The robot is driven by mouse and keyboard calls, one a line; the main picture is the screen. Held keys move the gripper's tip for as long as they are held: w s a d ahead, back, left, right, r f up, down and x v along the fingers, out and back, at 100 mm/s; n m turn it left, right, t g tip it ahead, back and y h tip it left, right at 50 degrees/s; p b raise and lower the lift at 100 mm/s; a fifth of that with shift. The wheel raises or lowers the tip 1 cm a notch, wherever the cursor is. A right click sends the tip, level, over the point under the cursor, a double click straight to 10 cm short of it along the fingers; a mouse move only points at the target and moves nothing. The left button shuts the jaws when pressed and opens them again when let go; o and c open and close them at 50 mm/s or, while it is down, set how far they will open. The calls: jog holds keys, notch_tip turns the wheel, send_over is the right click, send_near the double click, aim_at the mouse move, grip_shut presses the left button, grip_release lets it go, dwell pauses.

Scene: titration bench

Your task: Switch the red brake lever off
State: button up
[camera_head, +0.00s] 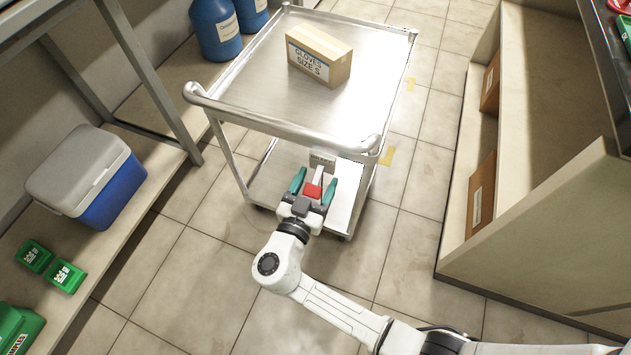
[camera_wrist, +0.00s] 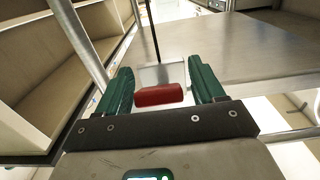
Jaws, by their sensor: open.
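The red brake lever (camera_head: 313,191) is a small red block at the near end of the metal cart (camera_head: 270,92), below the push handle (camera_head: 280,128). A pale bar behind it leads up to a small grey plate (camera_head: 322,160) on the cart. My gripper (camera_head: 312,182) has its teal fingers apart, one on each side of the red lever. In the wrist view the red lever (camera_wrist: 160,95) lies between the open fingers (camera_wrist: 160,82), with gaps on both sides. I cannot tell whether the lever is up or down.
A glove box (camera_head: 318,57) stands on the cart's top. A blue cooler (camera_head: 85,175) and green boxes (camera_head: 66,276) are on the left shelf. A cabinet with cartons (camera_head: 481,193) is at right. Tiled floor is free between cart and cabinet.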

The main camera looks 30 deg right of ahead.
jog(key=shift+c, duration=0.4)
grip_shut()
